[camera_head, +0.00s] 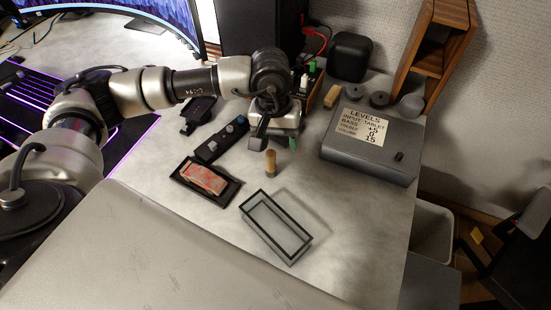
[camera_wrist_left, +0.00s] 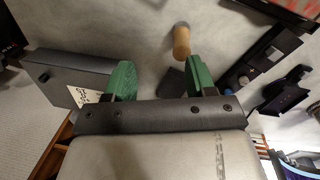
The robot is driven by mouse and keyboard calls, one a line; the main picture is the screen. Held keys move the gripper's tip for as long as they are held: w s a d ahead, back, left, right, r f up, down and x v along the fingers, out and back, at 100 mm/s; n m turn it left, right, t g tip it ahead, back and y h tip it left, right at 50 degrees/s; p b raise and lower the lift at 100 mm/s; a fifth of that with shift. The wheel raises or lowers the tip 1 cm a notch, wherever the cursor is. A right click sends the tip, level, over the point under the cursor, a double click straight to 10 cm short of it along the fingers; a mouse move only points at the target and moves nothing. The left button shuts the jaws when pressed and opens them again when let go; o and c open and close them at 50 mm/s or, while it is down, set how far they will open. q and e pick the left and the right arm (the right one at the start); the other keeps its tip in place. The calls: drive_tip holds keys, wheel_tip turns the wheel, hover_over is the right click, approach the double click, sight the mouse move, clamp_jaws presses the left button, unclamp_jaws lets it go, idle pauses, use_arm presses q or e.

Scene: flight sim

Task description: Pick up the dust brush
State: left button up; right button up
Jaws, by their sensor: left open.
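A small upright wooden peg (camera_head: 270,163) stands on the grey desktop and looks like the dust brush's handle; I cannot make out bristles. It also shows in the left wrist view (camera_wrist_left: 181,40), beyond the green fingers and nearer the right one. My left gripper (camera_head: 276,142) hangs just behind the peg in the head view, pointing down, with open jaws. In the left wrist view the left gripper (camera_wrist_left: 160,76) has its two green fingers wide apart, with no object gripped. The peg is apart from the fingers. My right gripper is in neither view.
An open dark-framed box (camera_head: 250,207) stands in front of the peg. A black tray (camera_head: 229,196) with a reddish bar is at left. A grey levels box (camera_head: 357,164) is at right. A tan block (camera_head: 331,96) lies behind. The front right desktop is clear.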

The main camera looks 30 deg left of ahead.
sight(271, 160)
use_arm(q)
drive_tip(key=shift+w+a+y, duration=0.2)
drive_tip(key=shift+a+y, duration=0.1)
drive_tip(key=shift+a, duration=0.25)
drive_tip(key=shift+w+a+y, duration=0.15)
drive_tip(key=shift+a+y, duration=0.15)
drive_tip(key=shift+a, duration=0.2)
drive_tip(key=shift+w+a+f, duration=0.1)
drive_tip(key=shift+a+f, duration=0.05)
drive_tip(key=shift+a, duration=0.1)
wheel_tip(271, 160, down, 5)
drive_tip(key=shift+r, duration=0.2)
drive_tip(key=shift+f+p, duration=0.85)
drive_tip(key=shift+f, duration=1.95)
drive_tip(key=shift+c, duration=0.4)
drive_tip(key=c, duration=0.9)
